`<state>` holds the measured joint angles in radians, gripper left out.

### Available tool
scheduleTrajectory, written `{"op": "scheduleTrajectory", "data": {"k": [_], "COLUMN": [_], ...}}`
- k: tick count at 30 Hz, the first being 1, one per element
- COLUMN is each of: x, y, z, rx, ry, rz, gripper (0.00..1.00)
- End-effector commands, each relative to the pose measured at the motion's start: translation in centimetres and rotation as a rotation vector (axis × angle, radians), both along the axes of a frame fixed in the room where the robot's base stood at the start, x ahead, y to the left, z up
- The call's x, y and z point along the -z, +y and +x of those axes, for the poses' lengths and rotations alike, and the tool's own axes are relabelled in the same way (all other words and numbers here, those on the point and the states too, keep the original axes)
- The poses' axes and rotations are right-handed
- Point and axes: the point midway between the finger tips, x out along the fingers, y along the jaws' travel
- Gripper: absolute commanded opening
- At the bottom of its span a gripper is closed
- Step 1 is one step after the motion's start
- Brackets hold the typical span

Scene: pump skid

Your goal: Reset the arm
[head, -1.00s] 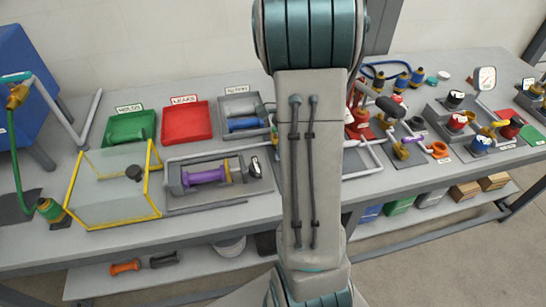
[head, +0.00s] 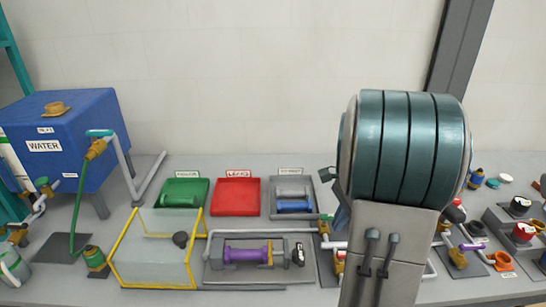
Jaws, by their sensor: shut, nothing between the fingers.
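My own arm fills the right middle of the head view, with a large ribbed teal joint above a grey link that has two dark rods on it. The arm stands in front of the workbench (head: 205,302) and hides part of its right half. A small dark teal piece shows at the left edge of the big joint, and I cannot tell which part of my arm it is. The fingers of my gripper do not show.
A blue water tank (head: 70,130) stands at the left. Green (head: 185,205) and red (head: 237,197) trays and a grey tray (head: 272,210) lie along the back. A yellow-edged clear guard (head: 125,247) stands beside a purple spool piece (head: 246,254). Small valves crowd the right.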

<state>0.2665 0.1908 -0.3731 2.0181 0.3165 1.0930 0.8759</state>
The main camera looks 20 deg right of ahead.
Motion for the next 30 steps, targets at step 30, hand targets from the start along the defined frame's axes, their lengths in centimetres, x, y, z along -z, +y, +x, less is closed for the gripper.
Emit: {"op": "scheduleTrajectory", "data": {"k": [30], "x": [-5.4], "y": [18.1], "z": [-11.3], "rx": [-1.603], "ry": [-0.387], "rz": [-0.415], "gripper": [0.0]}}
